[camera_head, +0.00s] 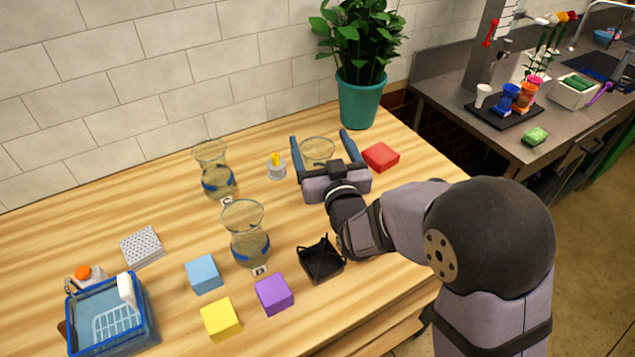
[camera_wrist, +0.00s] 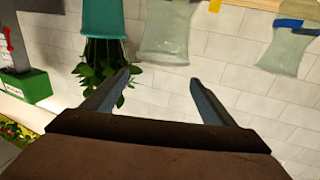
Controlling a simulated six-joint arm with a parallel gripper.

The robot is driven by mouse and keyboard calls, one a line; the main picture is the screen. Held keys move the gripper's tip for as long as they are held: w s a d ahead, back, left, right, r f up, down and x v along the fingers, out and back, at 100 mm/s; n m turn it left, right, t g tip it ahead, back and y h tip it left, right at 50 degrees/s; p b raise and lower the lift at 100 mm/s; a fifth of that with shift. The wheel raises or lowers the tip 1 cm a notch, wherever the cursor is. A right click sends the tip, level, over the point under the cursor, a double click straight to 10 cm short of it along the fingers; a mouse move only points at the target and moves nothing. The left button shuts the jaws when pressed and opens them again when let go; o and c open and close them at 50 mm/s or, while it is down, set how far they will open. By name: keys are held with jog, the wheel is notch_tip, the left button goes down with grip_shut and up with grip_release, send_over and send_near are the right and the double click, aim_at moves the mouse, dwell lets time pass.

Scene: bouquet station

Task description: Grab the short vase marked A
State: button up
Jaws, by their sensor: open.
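Three clear glass vases stand upright on the wooden table. One vase (camera_head: 318,150) is partly hidden behind my gripper (camera_head: 320,141), and its tag does not show. My gripper is open, with its fingers on either side of that vase's rim in the head view. In the wrist view, which is upside down, a vase (camera_wrist: 167,32) sits beyond the fingertips and my gripper (camera_wrist: 162,77) is empty. The second vase (camera_head: 213,172) stands to the left. The third vase (camera_head: 247,235) stands nearer the front. Both have blue bands and small tags; I cannot read the letters surely.
A red block (camera_head: 381,157) lies right of my gripper, with a potted plant (camera_head: 359,100) behind. A small yellow-topped item (camera_head: 276,168) stands to its left. Blue (camera_head: 204,274), yellow (camera_head: 221,320) and purple (camera_head: 273,295) blocks, a black holder (camera_head: 320,262) and a blue basket (camera_head: 140,320) are in front.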

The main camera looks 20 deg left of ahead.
aim_at(321, 161)
notch_tip(321, 161, down, 4)
jog(key=shift+f+p, duration=0.15)
jog(key=shift+p, duration=0.25)
jog(key=shift+p+x, duration=0.3)
jog(key=shift+x, duration=0.7)
jog(key=shift+w+a, duration=0.2)
jog(key=shift+w, duration=0.3)
jog(key=c, duration=1.9)
grip_shut()
jog(key=shift+r, duration=0.3)
